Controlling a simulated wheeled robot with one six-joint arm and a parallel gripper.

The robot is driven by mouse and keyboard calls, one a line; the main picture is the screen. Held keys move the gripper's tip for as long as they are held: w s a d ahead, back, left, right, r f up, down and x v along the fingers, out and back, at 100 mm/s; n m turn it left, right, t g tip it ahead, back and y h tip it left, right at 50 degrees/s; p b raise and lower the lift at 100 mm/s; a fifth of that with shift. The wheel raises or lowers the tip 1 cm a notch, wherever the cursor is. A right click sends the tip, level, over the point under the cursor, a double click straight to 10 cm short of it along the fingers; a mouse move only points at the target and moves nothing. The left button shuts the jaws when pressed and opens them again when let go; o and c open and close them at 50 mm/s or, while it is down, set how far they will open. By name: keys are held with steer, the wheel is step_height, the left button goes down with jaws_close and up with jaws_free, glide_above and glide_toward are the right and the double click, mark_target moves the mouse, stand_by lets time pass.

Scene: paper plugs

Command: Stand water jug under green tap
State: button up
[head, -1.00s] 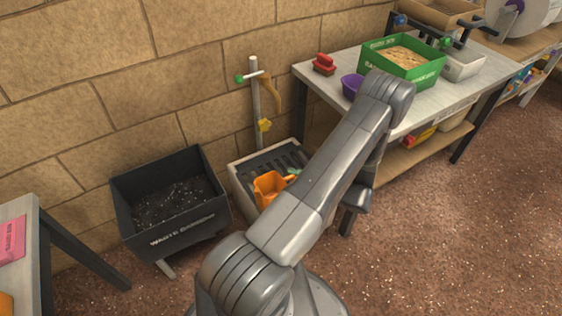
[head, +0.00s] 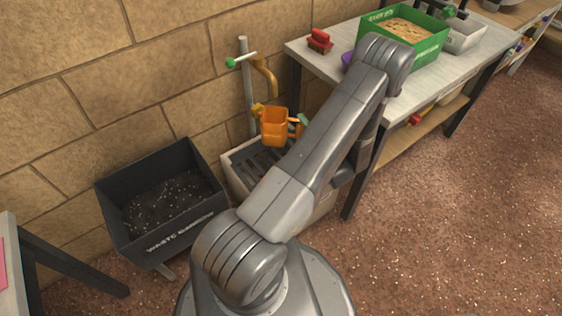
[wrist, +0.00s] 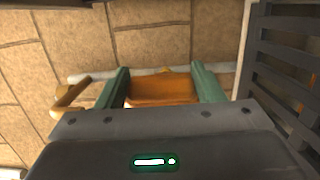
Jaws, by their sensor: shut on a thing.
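The orange water jug (head: 273,127) is held in the air, roughly upright, below the green tap's spout and above the drain grate. The green tap (head: 231,63) has a green knob and an ochre spout (head: 268,76) curving down, on a grey post (head: 245,85). A yellow tap (head: 258,108) sits lower, partly behind the jug.
The pale-rimmed drain basin (head: 236,180) with a dark slatted grate stands below the taps, partly hidden by my arm. A black waste bin (head: 165,205) is to its left. A workbench (head: 440,85) with a green box (head: 405,38) and red stamp (head: 319,42) is to the right.

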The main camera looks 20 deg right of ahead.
steer(key=b, duration=0.4)
steer(key=shift+s+f, duration=0.15)
steer(key=shift+s, duration=0.1)
step_height(320, 180, down, 10)
steer(key=b, duration=0.5)
steer(key=o, duration=1.1)
steer(key=shift+c, duration=0.2)
steer(key=shift+s+r, duration=0.2)
steer(key=shift+s, duration=0.05)
steer(key=s+p, duration=0.1)
steer(key=s, duration=0.2)
steer(key=s+d+p, duration=0.1)
steer(key=s, duration=0.3)
steer(key=s+d+p, duration=0.1)
steer(key=s+p, duration=0.1)
steer(key=s, duration=0.2)
steer(key=shift+s+d, duration=0.1)
steer(key=shift+s, duration=0.05)
